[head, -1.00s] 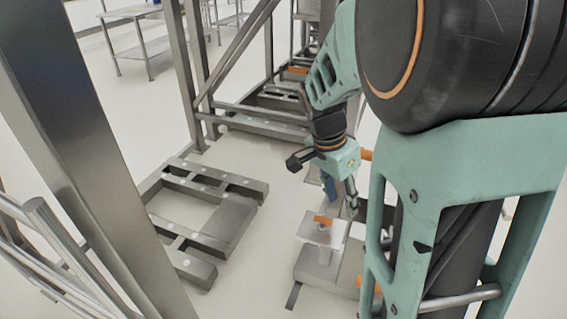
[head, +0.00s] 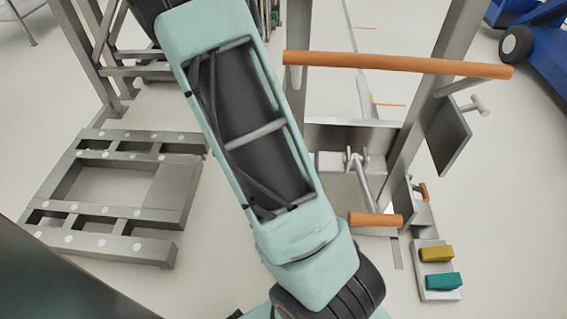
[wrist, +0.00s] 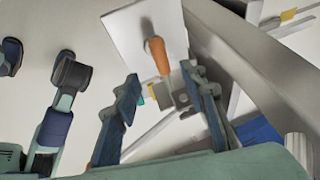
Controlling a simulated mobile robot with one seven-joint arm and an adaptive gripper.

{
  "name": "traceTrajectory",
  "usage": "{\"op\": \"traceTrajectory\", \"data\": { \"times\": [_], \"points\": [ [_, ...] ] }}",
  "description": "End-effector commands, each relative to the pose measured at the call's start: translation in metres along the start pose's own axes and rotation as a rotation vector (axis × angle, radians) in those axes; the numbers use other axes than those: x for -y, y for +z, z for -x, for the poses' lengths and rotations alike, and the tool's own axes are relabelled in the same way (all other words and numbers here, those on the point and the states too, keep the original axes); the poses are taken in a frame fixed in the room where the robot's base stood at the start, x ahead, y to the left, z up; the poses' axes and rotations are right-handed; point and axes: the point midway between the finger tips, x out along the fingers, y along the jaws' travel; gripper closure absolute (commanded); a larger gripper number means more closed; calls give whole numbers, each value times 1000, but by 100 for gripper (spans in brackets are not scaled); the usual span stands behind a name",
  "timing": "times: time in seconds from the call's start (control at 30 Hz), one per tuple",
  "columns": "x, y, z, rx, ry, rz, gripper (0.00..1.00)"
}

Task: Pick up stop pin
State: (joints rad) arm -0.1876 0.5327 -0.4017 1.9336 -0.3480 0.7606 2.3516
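A short orange grip (wrist: 157,55) shows in the wrist view, standing in front of a pale metal plate (wrist: 125,25). It is probably the stop pin's handle, but the pin itself is not clear. A small orange handle (head: 423,192) on a narrow metal bracket at the right of the head view may be the same piece. My gripper (wrist: 160,76) is open in the wrist view, its two blue fingers apart with the orange grip seen beyond and between their tips. I see no contact. In the head view my gripper is hidden.
A metal frame with a long orange bar (head: 400,65) and a lower orange piece (head: 375,220) stands beside my arm. A yellow block (head: 437,253) and a teal block (head: 444,281) sit at lower right. A low floor frame (head: 65,238) lies left.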

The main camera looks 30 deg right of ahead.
Motion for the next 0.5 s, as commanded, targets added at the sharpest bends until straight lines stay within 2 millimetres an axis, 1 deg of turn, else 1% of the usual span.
{"op": "traceTrajectory", "data": {
  "times": [0.03,0.2,0.43,0.5],
  "points": [
    [-1,0,-9,-2,3,-1,61],
    [-1,1,-38,-2,3,-1,61],
    [0,1,-56,0,2,0,61],
    [0,1,-65,0,2,0,61]
  ]
}}
